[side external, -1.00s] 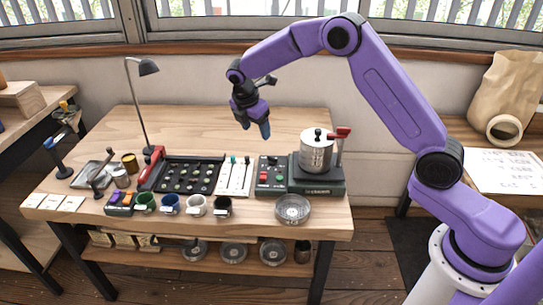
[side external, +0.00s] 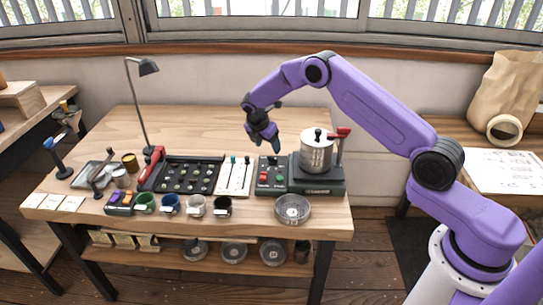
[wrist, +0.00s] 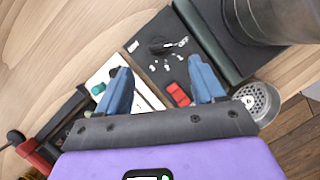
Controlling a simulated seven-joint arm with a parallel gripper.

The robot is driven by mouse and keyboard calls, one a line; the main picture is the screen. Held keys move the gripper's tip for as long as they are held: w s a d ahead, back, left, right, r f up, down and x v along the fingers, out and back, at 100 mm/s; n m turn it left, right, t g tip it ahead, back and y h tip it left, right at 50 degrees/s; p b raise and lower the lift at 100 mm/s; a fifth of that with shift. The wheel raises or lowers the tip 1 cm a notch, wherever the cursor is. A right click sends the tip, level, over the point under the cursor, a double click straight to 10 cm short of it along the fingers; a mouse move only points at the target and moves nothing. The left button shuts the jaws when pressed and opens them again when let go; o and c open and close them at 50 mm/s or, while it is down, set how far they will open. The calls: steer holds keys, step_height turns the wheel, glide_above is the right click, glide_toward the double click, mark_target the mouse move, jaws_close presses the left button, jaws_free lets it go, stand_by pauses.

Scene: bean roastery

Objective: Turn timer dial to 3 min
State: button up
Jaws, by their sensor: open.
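The timer dial is a black knob (wrist: 160,45) with pale tick marks around one side, on a dark control panel (wrist: 148,63). In the side view the control panel (side external: 262,190) sits on the table, left of the metal drum. The dial's setting is too small to read. My gripper (side external: 268,146) hangs above the back part of the panel, pointing down. In the wrist view its two blue fingers (wrist: 160,82) are apart with nothing between them in grip. The dial shows beyond the fingertips, not touched.
A red switch (wrist: 178,93) is on the same panel. A metal drum (side external: 316,153) with a red-handled lever (side external: 340,133) stands just right. A white card with sliders (side external: 234,176) and a black tray (side external: 186,176) lie left. A mesh dish (side external: 293,209) is in front.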

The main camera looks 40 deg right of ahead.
mark_target(272, 158)
steer(key=x, duration=0.7)
steer(key=shift+d+f, duration=0.1)
steer(key=shift+f, duration=0.1)
steer(key=c, duration=1.1)
